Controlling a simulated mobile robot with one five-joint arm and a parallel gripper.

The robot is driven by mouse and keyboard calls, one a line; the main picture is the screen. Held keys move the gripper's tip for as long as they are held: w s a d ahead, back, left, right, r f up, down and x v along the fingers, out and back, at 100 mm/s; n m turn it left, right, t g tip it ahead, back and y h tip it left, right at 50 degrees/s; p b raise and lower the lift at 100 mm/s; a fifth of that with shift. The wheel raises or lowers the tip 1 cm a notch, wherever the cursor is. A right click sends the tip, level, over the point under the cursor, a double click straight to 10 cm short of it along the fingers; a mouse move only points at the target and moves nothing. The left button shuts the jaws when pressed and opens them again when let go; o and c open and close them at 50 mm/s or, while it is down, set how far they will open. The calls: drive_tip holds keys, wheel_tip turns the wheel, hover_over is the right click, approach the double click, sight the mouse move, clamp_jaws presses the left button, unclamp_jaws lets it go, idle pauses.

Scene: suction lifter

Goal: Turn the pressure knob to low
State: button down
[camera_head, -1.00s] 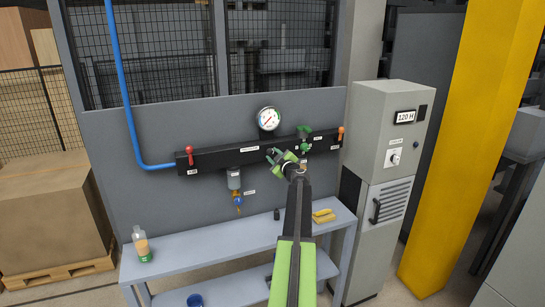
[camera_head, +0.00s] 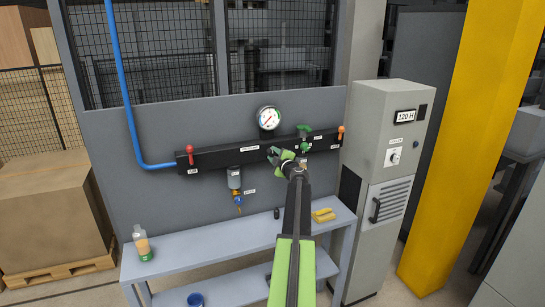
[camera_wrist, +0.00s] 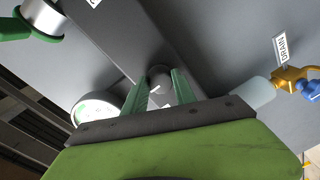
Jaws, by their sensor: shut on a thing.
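The pressure knob (camera_wrist: 159,76) is a small grey round knob with a pale pointer mark, on the front of the black manifold bar (camera_head: 225,157). In the wrist view it sits between the two green fingers of my gripper (camera_wrist: 160,86), which are shut on it. In the head view my gripper (camera_head: 276,154) is at the bar, below the round pressure gauge (camera_head: 269,118), and hides the knob. The gauge also shows in the wrist view (camera_wrist: 92,109). I cannot read the knob's scale or its setting.
A red lever (camera_head: 190,150), green valve handle (camera_head: 304,130) and orange lever (camera_head: 341,131) are on the bar. A filter bowl (camera_head: 234,179) with a blue drain valve (camera_head: 238,201) hangs below. The bench (camera_head: 190,252) holds a bottle and yellow gloves. A grey cabinet (camera_head: 375,190) stands right.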

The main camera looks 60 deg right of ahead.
drive_tip(key=shift+d+r, duration=0.1)
drive_tip(key=shift+d, duration=0.05)
drive_tip(key=c, duration=1.1)
unclamp_jaws()
drive_tip(key=shift+o, duration=0.5)
drive_tip(key=shift+w, duration=0.1)
drive_tip(key=f+v, duration=0.1)
drive_tip(key=v, duration=1.6)
drive_tip(key=shift+r+p, duration=0.4)
drive_tip(key=shift+p, duration=0.05)
drive_tip(key=shift+a, duration=0.2)
